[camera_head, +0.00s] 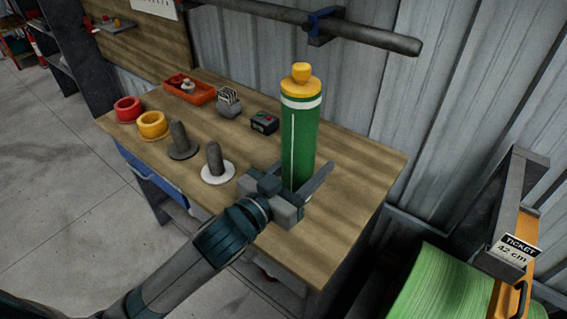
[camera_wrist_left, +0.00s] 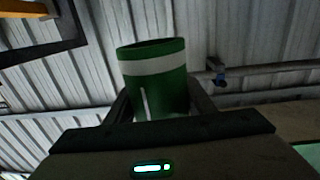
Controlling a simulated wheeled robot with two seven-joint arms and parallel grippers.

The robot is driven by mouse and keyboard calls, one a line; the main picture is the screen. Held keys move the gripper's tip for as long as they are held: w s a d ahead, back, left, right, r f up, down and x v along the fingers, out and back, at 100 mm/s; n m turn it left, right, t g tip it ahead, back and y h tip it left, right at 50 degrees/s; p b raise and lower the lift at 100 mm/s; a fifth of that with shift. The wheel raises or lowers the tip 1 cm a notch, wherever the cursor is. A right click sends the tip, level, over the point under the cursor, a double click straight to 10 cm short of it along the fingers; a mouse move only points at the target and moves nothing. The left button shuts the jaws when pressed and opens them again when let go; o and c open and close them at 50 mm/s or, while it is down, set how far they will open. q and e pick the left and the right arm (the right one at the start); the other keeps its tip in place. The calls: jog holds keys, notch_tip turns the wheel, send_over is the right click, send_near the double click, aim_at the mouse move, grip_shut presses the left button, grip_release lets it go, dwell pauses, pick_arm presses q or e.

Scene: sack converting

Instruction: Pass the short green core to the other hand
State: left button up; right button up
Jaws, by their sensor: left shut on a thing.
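The green core (camera_head: 300,135) is an upright green cylinder with a white band near its top and a thin white line down its side. A yellow knobbed piece (camera_head: 301,80) sits on its upper end. My left gripper (camera_head: 300,176) is shut on the core's lower part, one finger on each side. The core also shows between the fingers in the left wrist view (camera_wrist_left: 158,88). Its lower end is hidden behind my gripper, so I cannot tell whether it touches the table. My right gripper is not in view.
The wooden bench (camera_head: 345,165) holds a red ring (camera_head: 128,110), a yellow ring (camera_head: 152,125), two post stands, a black box (camera_head: 264,123) and an orange tray (camera_head: 188,92). A horizontal bar (camera_head: 270,14) runs above. A green roll (camera_head: 445,285) and ticketed frame stand right.

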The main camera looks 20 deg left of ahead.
pick_arm(q)
jog(key=d+r+m+g+h, duration=0.2)
jog(key=d+r+m+h, duration=0.1)
jog(key=d, duration=0.4)
jog(key=shift+d+g+h, duration=0.15)
jog(key=shift+g+h, duration=0.25)
jog(key=shift+h, duration=0.4)
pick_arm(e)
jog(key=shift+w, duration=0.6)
pick_arm(q)
jog(key=shift+f, duration=0.1)
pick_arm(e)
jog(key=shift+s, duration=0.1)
pick_arm(q)
jog(key=d+f, duration=0.6)
jog(key=d, duration=0.2)
jog(key=shift+d, duration=0.25)
jog(key=shift+r, duration=0.1)
